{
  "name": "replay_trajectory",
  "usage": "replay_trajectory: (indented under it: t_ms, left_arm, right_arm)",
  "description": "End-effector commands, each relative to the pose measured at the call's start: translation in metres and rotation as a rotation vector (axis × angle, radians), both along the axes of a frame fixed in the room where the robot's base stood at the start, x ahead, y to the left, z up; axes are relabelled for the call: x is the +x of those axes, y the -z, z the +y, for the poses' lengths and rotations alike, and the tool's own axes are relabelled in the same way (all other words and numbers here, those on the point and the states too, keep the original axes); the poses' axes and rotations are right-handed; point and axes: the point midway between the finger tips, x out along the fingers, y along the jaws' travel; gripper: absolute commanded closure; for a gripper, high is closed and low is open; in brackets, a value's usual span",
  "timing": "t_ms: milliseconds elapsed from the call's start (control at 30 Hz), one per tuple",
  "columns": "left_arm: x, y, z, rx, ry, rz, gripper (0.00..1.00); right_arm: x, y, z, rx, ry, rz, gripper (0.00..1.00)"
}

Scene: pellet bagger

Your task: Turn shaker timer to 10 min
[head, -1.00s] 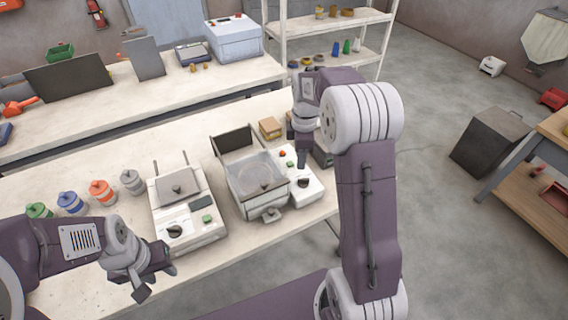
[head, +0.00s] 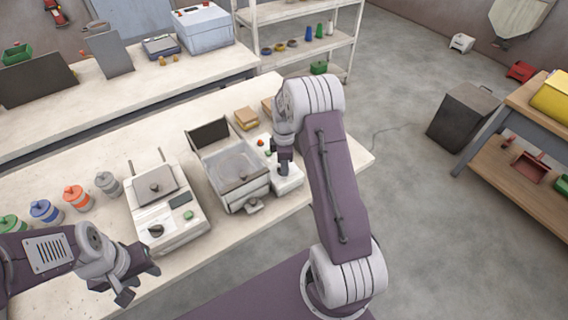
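The shaker (head: 236,172) is a white unit with a clear-topped tray and a dark raised lid behind it. Its white control panel (head: 288,184) is on its right side, with a small red button (head: 261,142) towards the back. My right gripper (head: 285,168) points down onto this panel. The panel's black timer knob is hidden behind the gripper, so its setting and any contact cannot be told. The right fingers look close together, but their gap is unclear. My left gripper (head: 139,283) is open and empty in front of the bench, away from the shaker.
A white device (head: 168,220) with a black knob and green button stands left of the shaker. Several lidded jars (head: 77,197) stand further left. Brown boxes (head: 246,118) sit behind the panel. The bench's right end (head: 352,155) is clear.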

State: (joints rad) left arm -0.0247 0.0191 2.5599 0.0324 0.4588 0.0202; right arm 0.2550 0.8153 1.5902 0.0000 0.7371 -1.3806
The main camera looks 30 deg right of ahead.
Motion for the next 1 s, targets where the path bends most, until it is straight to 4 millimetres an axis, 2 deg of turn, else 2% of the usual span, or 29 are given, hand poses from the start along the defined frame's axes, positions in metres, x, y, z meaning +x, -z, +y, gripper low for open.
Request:
replay_trajectory:
  t_ms: [200,300,333,667,1000]
  left_arm:
    - [0.0000,0.0001,0.0000,0.000,0.000,0.000,0.64]
    - [0.0000,0.0001,0.0000,0.000,0.000,0.000,0.64]
    - [0.0000,0.0001,0.0000,0.000,0.000,0.000,0.64]
    - [0.0000,-0.0008,0.0000,0.000,0.000,0.000,0.64]
    - [-0.0001,-0.0063,0.0000,0.000,0.000,0.000,0.64]
  right_arm:
    - [0.0001,0.0008,0.0000,0.000,0.000,-0.001,0.67]
    - [0.0002,0.0006,-0.0001,0.000,0.000,-0.001,0.95]
    - [0.0003,0.0006,-0.0001,0.000,0.000,-0.001,1.00]
    - [0.0007,-0.0005,0.0000,0.000,0.019,-0.002,1.00]
    - [0.0007,-0.0021,0.0003,0.000,0.218,-0.006,1.00]
